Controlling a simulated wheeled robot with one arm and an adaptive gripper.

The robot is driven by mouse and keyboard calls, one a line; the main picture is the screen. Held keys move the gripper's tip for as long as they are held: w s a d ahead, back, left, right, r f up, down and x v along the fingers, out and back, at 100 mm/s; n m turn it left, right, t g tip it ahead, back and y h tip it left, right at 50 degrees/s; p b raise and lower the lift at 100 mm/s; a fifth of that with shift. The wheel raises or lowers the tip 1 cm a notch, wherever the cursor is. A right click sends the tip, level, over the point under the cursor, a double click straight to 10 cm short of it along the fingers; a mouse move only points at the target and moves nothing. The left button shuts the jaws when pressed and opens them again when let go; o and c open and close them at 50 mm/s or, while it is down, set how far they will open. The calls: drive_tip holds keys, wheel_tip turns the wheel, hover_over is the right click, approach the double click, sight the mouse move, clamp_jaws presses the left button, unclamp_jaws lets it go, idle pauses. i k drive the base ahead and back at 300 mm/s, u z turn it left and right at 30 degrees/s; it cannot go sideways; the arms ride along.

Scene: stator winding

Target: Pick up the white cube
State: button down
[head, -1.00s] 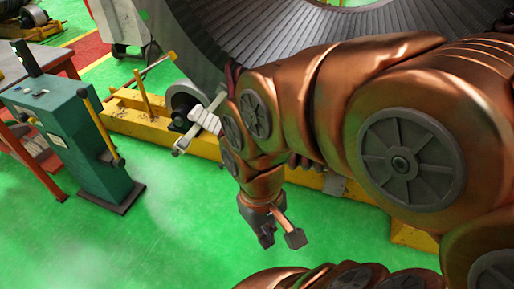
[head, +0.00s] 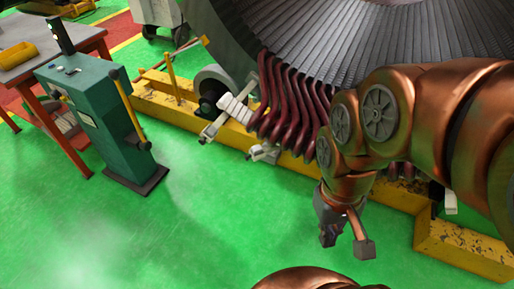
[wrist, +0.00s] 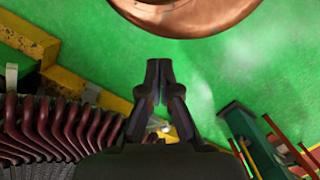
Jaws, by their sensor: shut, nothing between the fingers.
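My gripper (wrist: 159,72) is shut and empty in the wrist view, its two dark fingertips together above the green floor. In the head view the end of my arm hangs low over the floor at the right of the middle. I cannot make out a white cube for sure in either view. A small pale spot (wrist: 166,127) shows between the finger bases in the wrist view, too small to identify. Pale blocky parts (head: 236,108) sit by the yellow beam in the head view.
A large stator with dark red coils (head: 290,105) stands at the back on a yellow beam (head: 460,248). A green control post (head: 100,115) and a table (head: 45,60) stand at the left. The green floor (head: 190,235) in front is clear.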

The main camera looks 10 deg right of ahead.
sight(256, 150)
drive_tip(key=u, duration=0.55)
drive_tip(key=k, duration=1.3)
drive_tip(key=z, duration=0.1)
drive_tip(key=i, duration=0.75)
drive_tip(key=z, duration=0.6)
drive_tip(key=i, duration=0.75)
drive_tip(key=u, duration=0.95)
drive_tip(key=i, duration=0.85)
drive_tip(key=u, duration=0.9)
